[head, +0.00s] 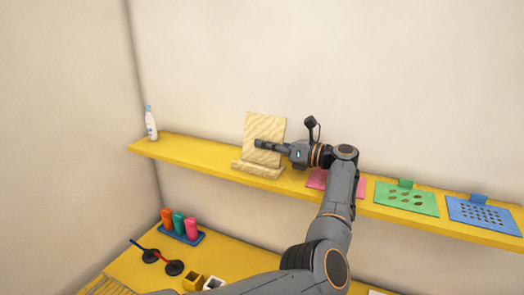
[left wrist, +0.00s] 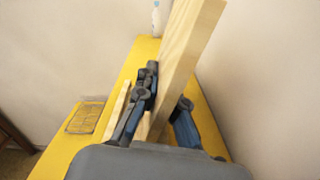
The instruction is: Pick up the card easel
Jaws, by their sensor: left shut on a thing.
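The card easel (head: 265,125) is pale wood, with an upright back board and a low ledge at its front. It stands on the yellow shelf (head: 205,156), and I see no clear gap beneath it. My left gripper (head: 262,145) reaches it from the right and is shut on its back board. One finger lies across the front face; the other is hidden behind the board in the head view. In the left wrist view, the easel board (left wrist: 188,45) rises between the two fingers of the left gripper (left wrist: 168,92). My right gripper is not in view.
A white bottle (head: 151,123) stands at the shelf's left end. Pink (head: 318,180), green (head: 405,199) and blue (head: 483,214) stencil plates lie to the right. Below, a blue tray (head: 182,236) holds coloured bottles, beside two dark round-headed tools (head: 174,267).

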